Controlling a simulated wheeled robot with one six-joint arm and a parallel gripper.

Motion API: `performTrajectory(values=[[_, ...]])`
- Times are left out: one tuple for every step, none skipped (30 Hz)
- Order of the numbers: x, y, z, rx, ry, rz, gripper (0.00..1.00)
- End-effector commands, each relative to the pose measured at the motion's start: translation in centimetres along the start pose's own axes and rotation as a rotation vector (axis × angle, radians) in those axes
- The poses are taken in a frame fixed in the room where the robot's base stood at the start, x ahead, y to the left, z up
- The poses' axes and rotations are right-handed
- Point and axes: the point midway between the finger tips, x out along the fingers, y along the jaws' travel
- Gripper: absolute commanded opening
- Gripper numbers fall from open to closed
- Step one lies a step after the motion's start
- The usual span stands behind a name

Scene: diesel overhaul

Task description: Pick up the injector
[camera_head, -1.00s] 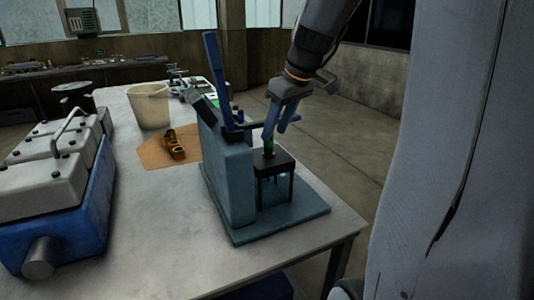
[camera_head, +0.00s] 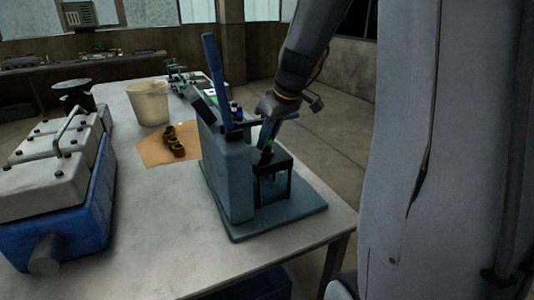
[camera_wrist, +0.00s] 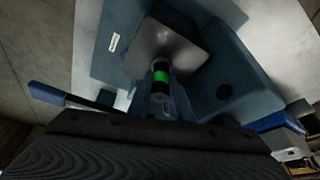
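The injector (camera_head: 268,147) is a small dark cylinder with a green band. It stands upright in the black stand of the blue-grey test fixture (camera_head: 227,175). My gripper (camera_head: 271,136) has come down over it from above, with its blue fingers on either side. In the wrist view the injector (camera_wrist: 161,78) with its bright green band lies between the blue fingers (camera_wrist: 160,100). The fingers look apart, with the near part of the injector between them. I cannot see whether they touch it. The injector's lower end is hidden in the stand.
A blue lever (camera_head: 213,70) rises from the fixture beside my arm. An engine block (camera_head: 52,205) with a grey top stands at the left. A cream bucket (camera_head: 149,103) and brown parts (camera_head: 174,143) on an orange sheet lie behind. The front of the table (camera_head: 150,250) is clear.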

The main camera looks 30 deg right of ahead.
Motion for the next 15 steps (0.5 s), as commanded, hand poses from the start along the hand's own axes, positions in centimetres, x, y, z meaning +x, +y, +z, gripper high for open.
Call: performTrajectory(values=[[-0.01,0.00,0.00,0.000,0.000,0.000,0.00],[-0.02,0.00,0.00,0.000,0.000,0.000,0.00],[-0.05,0.02,-0.04,0.000,0.001,0.001,0.00],[-0.05,0.02,-0.04,0.000,0.001,0.001,0.00],[-0.05,0.02,-0.04,0.000,0.001,0.001,0.00],[-0.05,0.02,-0.04,0.000,0.001,0.001,0.00],[-0.05,0.02,-0.04,0.000,0.001,0.001,0.00],[-0.06,0.02,-0.04,0.000,0.001,0.001,0.00],[-0.09,0.02,-0.06,0.000,0.001,0.001,0.00],[-0.13,0.03,-0.08,0.000,0.001,0.001,0.00],[-0.20,0.03,-0.12,0.000,0.001,0.001,0.00],[-0.33,0.03,-0.18,0.000,0.002,0.001,0.00],[-0.46,0.03,-0.25,0.000,0.002,0.001,0.00],[-0.64,0.03,-0.33,0.000,0.002,0.001,0.00],[-0.93,0.04,-0.47,0.000,0.003,0.001,0.00]])
